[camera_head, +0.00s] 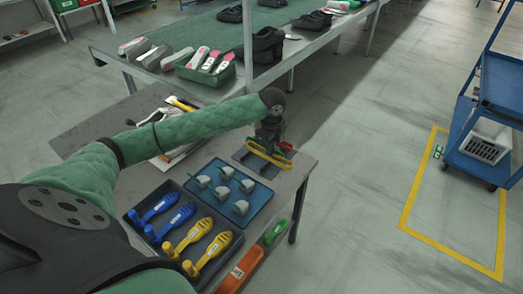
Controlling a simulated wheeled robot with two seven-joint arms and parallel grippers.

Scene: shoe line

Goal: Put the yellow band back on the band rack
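My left gripper (269,134) points down over the band rack (246,157), a flat dark base near the far right corner of the workbench. A yellow band (266,154) shows just below the gripper, at the rack. It is slanted and looks close to or touching the fingers. I cannot tell whether the fingers hold it or whether it rests on the rack. A red band and a green band show beside it, partly overlapped. The fingertips are too small and dark to judge. My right gripper is not in view.
A blue tray (258,207) with several grey pieces lies in front of the rack. A dark tray (160,187) holds blue and yellow shoe-shaped tools. Gloves and papers lie behind my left arm.

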